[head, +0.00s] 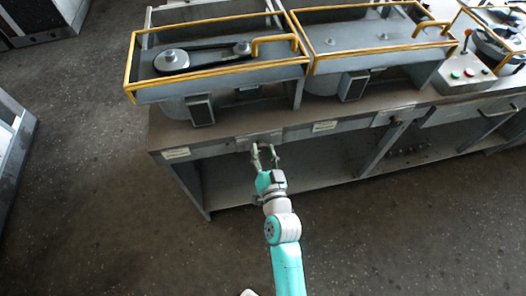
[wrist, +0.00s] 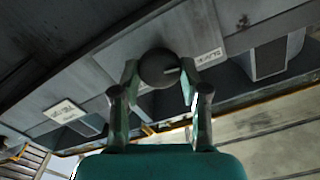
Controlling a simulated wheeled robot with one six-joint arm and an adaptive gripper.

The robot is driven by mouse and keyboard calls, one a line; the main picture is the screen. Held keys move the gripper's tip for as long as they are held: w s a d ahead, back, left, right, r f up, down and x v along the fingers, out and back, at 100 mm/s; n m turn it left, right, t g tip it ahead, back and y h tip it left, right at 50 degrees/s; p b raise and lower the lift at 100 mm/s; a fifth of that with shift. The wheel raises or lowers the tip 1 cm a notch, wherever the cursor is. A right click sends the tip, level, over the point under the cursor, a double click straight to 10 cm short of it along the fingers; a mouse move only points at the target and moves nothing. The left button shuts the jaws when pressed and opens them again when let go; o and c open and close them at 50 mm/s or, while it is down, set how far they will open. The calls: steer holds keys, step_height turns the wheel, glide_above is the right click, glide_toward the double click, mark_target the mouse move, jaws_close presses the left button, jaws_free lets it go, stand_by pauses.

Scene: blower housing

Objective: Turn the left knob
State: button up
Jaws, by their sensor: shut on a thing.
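The left knob (wrist: 158,69) is a dark round dial with a light pointer mark, set on a grey panel of the bench front in the wrist view. My gripper (wrist: 159,78) has one finger on each side of the knob and is shut on it. In the head view my gripper (head: 265,154) reaches the left part of the bench's front edge, and the knob itself is mostly hidden there by the fingers. Another knob (head: 397,121) shows farther right on the same front edge.
The long grey bench (head: 215,140) has open shelves below. Yellow-railed machine housings (head: 215,85) stand on top, one with a belt and pulleys. A box with red and green buttons (head: 463,74) sits at the right. The floor (head: 110,215) in front and to the left is clear.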

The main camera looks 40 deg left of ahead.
stand_by(0.4)
steer(key=o, duration=1.1)
steer(key=shift+o, duration=0.2)
steer(key=v, duration=1.2)
